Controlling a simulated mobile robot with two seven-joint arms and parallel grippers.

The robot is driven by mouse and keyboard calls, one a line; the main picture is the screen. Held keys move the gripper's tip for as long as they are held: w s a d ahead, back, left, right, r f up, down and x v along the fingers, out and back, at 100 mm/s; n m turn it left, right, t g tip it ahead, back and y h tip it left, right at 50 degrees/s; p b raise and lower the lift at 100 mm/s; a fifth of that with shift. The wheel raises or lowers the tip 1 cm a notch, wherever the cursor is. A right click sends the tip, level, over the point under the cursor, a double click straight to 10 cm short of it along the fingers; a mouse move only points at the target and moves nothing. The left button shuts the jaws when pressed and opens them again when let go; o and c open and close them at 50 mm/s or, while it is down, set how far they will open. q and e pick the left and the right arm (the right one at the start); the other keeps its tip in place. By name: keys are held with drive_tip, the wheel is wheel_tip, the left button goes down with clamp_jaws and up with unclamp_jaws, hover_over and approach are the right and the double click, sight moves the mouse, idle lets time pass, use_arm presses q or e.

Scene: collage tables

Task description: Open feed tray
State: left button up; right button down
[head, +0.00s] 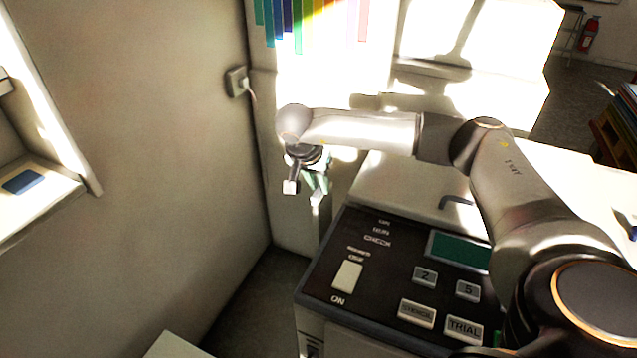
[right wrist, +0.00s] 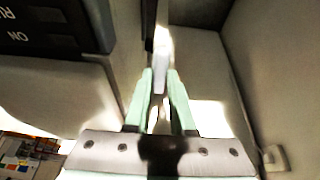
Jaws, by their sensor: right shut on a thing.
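The machine with the dark control panel (head: 385,280) stands at the lower right in the head view, and part of the panel also shows in the right wrist view (right wrist: 50,25). My right gripper (head: 305,190) is beside the machine's far left corner, pointing down. In the right wrist view its two pale green fingers (right wrist: 160,82) are closed on a narrow pale piece (right wrist: 160,55). This piece looks like an edge or handle of the feed tray, but glare makes it hard to tell. The rest of the tray cannot be made out. My left gripper is not in view.
A beige wall (head: 150,130) with a socket (head: 237,81) is to the left. A narrow floor gap (head: 255,300) lies between wall and machine. A bright white cabinet (head: 470,95) stands behind. A window sill holds a blue item (head: 24,181).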

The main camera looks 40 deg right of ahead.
idle(0.6)
drive_tip(key=w+a+f+b, duration=0.2)
drive_tip(key=w+a+b, duration=0.1)
drive_tip(key=w, duration=0.3)
drive_tip(key=w+a+f+b, duration=0.2)
drive_tip(key=w+a+b, duration=0.1)
drive_tip(key=w, duration=0.4)
drive_tip(key=shift+a+f+b, duration=0.3)
drive_tip(key=shift+a+b, duration=0.1)
drive_tip(key=shift+b, duration=0.1)
drive_tip(key=c, duration=0.8)
unclamp_jaws()
drive_tip(key=shift+o, duration=0.2)
drive_tip(key=shift+w, duration=0.1)
drive_tip(key=shift+r, duration=0.15)
